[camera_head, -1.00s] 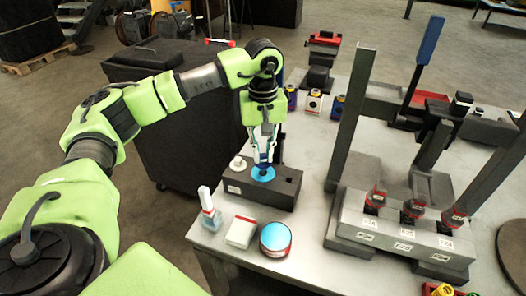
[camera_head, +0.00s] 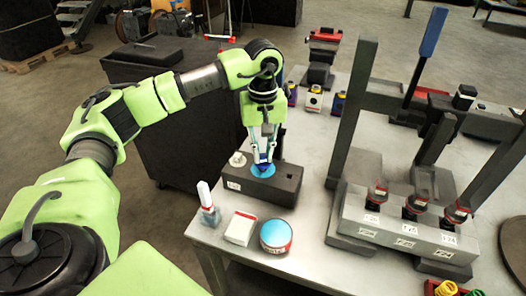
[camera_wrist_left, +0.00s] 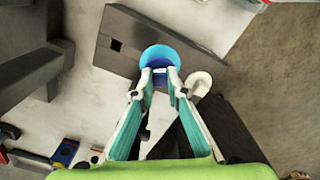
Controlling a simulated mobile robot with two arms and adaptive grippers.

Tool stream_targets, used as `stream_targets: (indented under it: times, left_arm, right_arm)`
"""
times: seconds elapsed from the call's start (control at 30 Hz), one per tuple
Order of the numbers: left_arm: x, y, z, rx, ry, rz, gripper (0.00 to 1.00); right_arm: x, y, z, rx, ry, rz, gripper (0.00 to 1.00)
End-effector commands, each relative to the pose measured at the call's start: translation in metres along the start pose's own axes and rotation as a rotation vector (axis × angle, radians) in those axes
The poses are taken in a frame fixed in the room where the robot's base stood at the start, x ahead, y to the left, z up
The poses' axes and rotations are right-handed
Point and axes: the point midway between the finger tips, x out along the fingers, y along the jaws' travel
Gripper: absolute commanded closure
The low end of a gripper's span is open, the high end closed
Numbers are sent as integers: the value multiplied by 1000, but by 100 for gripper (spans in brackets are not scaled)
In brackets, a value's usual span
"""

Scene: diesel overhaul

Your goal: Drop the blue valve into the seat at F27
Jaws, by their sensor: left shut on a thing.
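The blue valve (camera_head: 263,171) shows as a bright blue disc with a darker blue part between my fingers. My left gripper (camera_head: 264,156) points down and is shut on that darker part. The valve is over the dark block (camera_head: 285,187) on the near left of the table; I cannot tell whether it touches the block. In the left wrist view the blue disc (camera_wrist_left: 160,57) lies just beyond my fingertips (camera_wrist_left: 160,76) and overlaps the edge of the dark block (camera_wrist_left: 125,48), which has a square hole. The labels are too small to read surely, so I cannot pick out F27.
A white valve (camera_head: 238,160) stands on the dark block beside the blue one. A small bottle (camera_head: 208,207), a white box (camera_head: 240,229) and a blue-topped tin (camera_head: 275,236) stand in front. A grey fixture (camera_head: 400,233) with red-topped parts and tall posts is at the right.

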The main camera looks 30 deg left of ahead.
Motion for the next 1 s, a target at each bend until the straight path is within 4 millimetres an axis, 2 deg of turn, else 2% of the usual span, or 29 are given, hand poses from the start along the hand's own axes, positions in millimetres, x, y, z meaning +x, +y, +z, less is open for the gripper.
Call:
stream_targets:
  times: [1.0]
  left_arm:
    - [17,0,0,0,1,1,100]
  right_arm:
    - [14,-1,1,0,0,-1,60]
